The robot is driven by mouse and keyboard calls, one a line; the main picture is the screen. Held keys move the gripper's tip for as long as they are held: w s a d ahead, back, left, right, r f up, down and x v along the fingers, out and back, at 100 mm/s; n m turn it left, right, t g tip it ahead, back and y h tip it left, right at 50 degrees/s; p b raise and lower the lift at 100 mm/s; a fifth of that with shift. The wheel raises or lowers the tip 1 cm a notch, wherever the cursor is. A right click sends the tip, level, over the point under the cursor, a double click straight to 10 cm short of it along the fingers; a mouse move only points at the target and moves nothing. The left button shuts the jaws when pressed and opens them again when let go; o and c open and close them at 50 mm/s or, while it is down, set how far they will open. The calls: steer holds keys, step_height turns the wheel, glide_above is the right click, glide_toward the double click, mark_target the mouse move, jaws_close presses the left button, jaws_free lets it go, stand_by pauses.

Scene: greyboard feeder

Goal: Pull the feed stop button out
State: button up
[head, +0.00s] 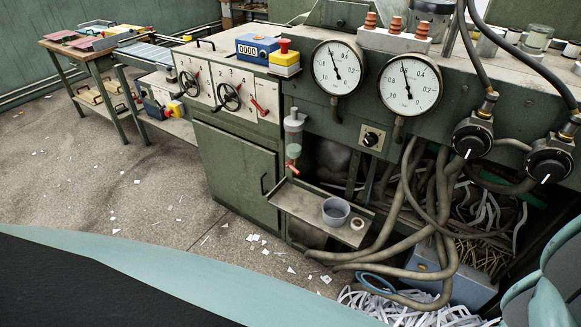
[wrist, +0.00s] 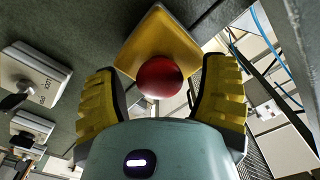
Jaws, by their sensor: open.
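A red mushroom button (wrist: 159,76) sits on a yellow housing (wrist: 158,35) in the wrist view. My gripper (wrist: 165,95) is open, with one yellow ribbed finger on each side of the button. The button appears between the fingers, with gaps on both sides; I cannot tell how far it is from them. In the head view a red button (head: 284,45) stands on a yellow and white box (head: 284,64) on the machine top. I cannot tell whether both views show the same button. My gripper's fingers do not show in the head view.
A blue counter box (head: 257,48) stands left of the yellow box. Two round gauges (head: 337,67) and hand wheels (head: 229,95) are on the machine front. A small shelf (head: 292,204) holds a grey cup (head: 336,211). Thick hoses hang at the right.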

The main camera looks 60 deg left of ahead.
steer(key=shift+o, duration=0.2)
jaws_close()
steer(key=shift+s+a+r+p, duration=0.1)
steer(key=shift+s+a+p, duration=0.2)
steer(key=shift+a, duration=0.25)
steer(key=shift+c, duration=0.2)
jaws_free()
steer(key=shift+w, duration=0.1)
steer(key=shift+a, duration=0.1)
steer(key=v, duration=1.2)
